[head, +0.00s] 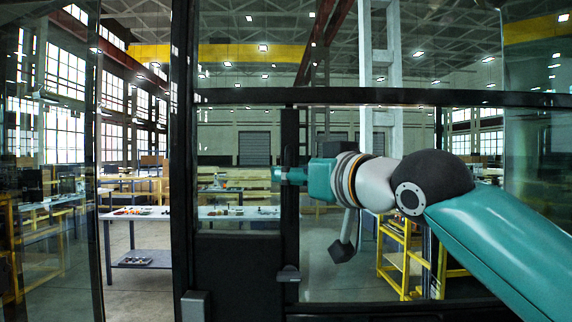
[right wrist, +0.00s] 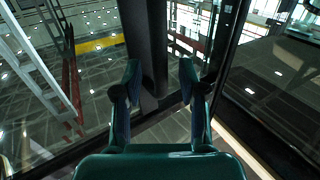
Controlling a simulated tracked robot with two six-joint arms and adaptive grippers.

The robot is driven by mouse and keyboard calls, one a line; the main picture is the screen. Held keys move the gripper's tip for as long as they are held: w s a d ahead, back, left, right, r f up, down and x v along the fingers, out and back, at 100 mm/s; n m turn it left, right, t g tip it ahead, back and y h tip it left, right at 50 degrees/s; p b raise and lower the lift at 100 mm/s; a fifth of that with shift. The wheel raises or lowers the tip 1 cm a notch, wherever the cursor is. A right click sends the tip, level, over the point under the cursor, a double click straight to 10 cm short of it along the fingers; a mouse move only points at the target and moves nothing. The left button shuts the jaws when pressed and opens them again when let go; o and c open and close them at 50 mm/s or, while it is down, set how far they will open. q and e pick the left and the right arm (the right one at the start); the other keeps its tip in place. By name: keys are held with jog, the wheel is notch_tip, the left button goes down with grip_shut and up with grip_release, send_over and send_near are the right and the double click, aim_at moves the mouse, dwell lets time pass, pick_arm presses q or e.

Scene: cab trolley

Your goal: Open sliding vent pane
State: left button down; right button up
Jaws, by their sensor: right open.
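The window has a dark frame with a dark upright bar (head: 290,225) beside clear glass. I cannot tell for certain which glass is the sliding vent pane. A small dark latch-like piece (head: 288,273) sits low on the bar. My right gripper (head: 277,174) reaches in from the right and overlaps the bar in the head view. In the right wrist view my right gripper (right wrist: 159,72) is open, with its two fingers apart and a dark upright bar (right wrist: 146,45) showing between and beyond them. Contact cannot be told. My left gripper is not in view.
A dark crossbar (head: 400,97) runs above my right arm. Beyond the glass are a workbench (head: 150,214) and a yellow frame (head: 395,262).

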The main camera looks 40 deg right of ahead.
jog(key=shift+w+d, duration=0.1)
jog(key=shift+w, duration=1.1)
grip_shut()
